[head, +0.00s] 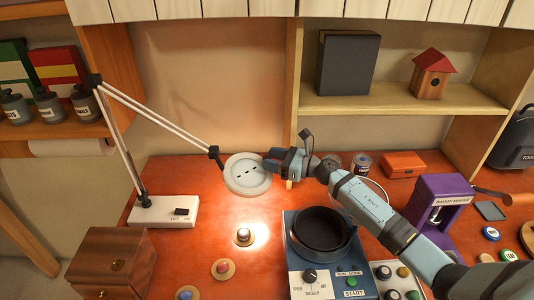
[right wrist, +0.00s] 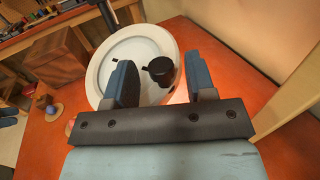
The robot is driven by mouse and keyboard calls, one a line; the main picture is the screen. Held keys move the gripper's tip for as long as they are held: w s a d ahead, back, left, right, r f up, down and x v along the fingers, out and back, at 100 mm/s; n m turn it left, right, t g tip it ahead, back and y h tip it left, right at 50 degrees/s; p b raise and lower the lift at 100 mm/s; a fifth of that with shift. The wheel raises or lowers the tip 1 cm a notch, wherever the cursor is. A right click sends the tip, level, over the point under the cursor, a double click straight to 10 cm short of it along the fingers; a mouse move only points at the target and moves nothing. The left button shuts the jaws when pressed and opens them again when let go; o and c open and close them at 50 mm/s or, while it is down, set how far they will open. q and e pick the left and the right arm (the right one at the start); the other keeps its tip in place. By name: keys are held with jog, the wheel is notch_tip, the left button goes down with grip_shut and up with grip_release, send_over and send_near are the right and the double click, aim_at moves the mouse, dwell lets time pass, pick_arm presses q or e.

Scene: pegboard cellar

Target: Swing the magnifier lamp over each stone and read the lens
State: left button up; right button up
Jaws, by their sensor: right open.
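The magnifier lamp has a white base with a switch (head: 165,211), a jointed white arm and a round white-rimmed head (head: 232,184). Small dark marks show on its lens. My right gripper (head: 270,163) is at the right edge of the head. In the right wrist view its open fingers (right wrist: 163,80) stand either side of a black knob (right wrist: 160,68) in front of the white ring (right wrist: 98,62); I cannot tell whether they touch it. A stone on a wooden disc (head: 243,240) sits in the lamp's bright spot. Two other stones on discs (head: 222,270) (head: 189,293) lie nearer, at lower left. My left gripper is out of view.
A wooden drawer box (head: 115,258) stands at the front left. A blue device with a black bowl (head: 322,232) stands right of the lit stone, under my right arm. A button box (head: 398,280) and purple badge maker (head: 440,205) are farther right. The orange bench is clear around the stones.

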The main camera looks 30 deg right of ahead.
jog(key=shift+x, duration=1.05)
grip_shut()
jog(key=shift+s+f, duration=0.1)
jog(key=shift+s, duration=0.05)
